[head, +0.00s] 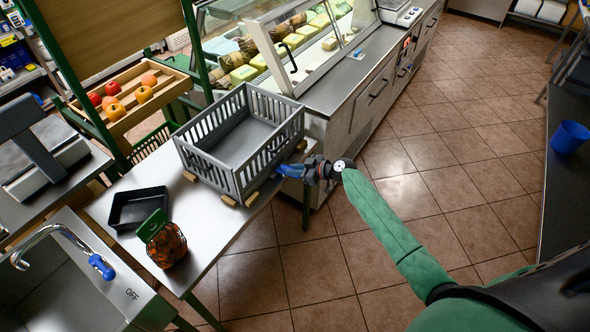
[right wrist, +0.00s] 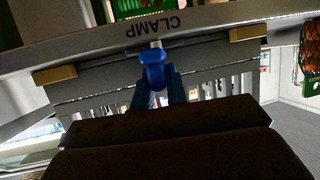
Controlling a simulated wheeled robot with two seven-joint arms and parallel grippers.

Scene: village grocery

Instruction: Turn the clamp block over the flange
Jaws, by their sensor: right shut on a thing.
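The blue clamp block (right wrist: 153,72) is at the edge of the steel table, beside the printed word CLAMP, in the right wrist view. My right gripper (head: 290,171) is at the table's right edge near the crate's corner, shut on the clamp block. Its two blue fingers (right wrist: 159,92) show on either side of the block in the right wrist view. The grey slatted crate (head: 232,180) stands on the table just left of the gripper. I cannot clearly make out the flange or whether the block lies over it. My left gripper is not in view.
Small wooden blocks (head: 252,199) sit under the crate's edges. A black tray (head: 138,207) and a netted bag of orange produce (head: 167,246) are on the table's left part. A glass display counter (head: 345,85) stands behind. The tiled floor at right is clear.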

